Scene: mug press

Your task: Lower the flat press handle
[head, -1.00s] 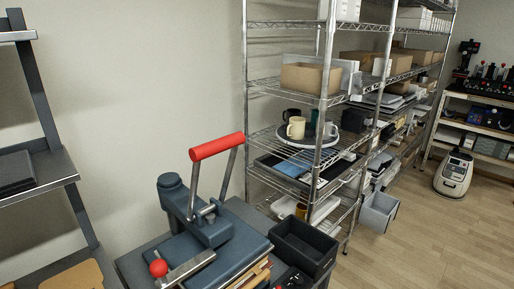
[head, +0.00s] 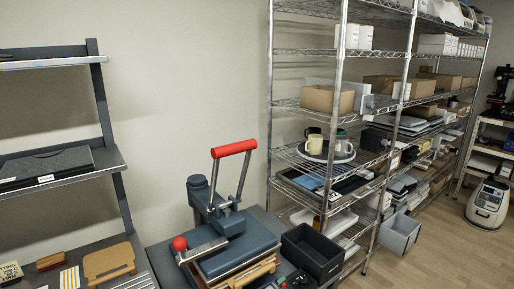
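The flat press (head: 236,244) stands on a grey table in the lower middle of the head view. It has a dark blue-grey body and a flat upper plate. Its handle, a red bar (head: 234,149) on two metal arms, is raised and tilted up. A red ball knob (head: 179,243) sits on a metal lever at the press's left front. Neither of my grippers shows in the view.
A black bin (head: 312,251) stands on the table just right of the press. A wire shelf rack (head: 341,110) with mugs and boxes stands behind, to the right. A dark shelf unit (head: 111,158) is at the left. Open floor is at right.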

